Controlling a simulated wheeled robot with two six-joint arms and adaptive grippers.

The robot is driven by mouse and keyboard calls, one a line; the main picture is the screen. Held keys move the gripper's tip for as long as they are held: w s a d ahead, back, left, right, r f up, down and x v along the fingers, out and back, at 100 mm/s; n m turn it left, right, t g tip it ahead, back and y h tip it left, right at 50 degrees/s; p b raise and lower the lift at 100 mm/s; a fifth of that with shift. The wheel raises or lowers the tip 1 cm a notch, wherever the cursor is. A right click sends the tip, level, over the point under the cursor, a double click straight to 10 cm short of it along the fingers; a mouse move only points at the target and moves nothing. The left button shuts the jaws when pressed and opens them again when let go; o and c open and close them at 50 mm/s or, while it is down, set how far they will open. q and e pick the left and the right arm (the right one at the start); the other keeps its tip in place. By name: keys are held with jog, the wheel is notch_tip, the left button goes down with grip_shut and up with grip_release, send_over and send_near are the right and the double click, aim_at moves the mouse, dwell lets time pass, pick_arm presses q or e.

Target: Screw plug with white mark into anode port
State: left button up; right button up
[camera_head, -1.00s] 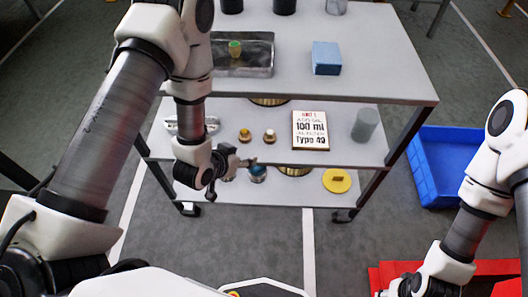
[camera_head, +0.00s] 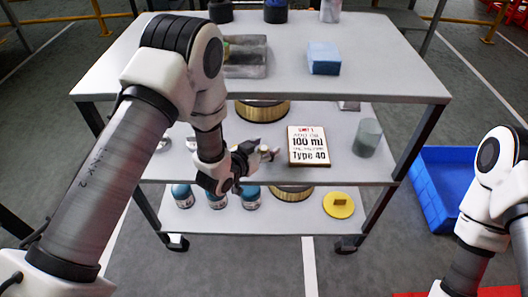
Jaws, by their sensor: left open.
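My left gripper (camera_head: 266,156) is open. Its fingers point right over the middle shelf, just left of the instruction card. A small pale and brownish bit shows at the fingertips; I cannot tell whether it is a plug or part of the finger. No plug with a white mark shows clearly; the gripper and forearm cover part of the middle shelf. The anode port cannot be made out. My right arm is at the right edge, and its gripper is out of view.
The cart's middle shelf holds a card (camera_head: 308,146) and a grey cup (camera_head: 367,138). The top shelf (camera_head: 390,75) holds a blue block (camera_head: 323,58) and a metal tray (camera_head: 246,70). Several blue-topped jars and a yellow disc (camera_head: 339,205) are below. A blue bin (camera_head: 445,185) stands right.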

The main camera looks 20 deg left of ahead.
pick_arm(q)
grip_shut()
jog(key=shift+r, duration=0.1)
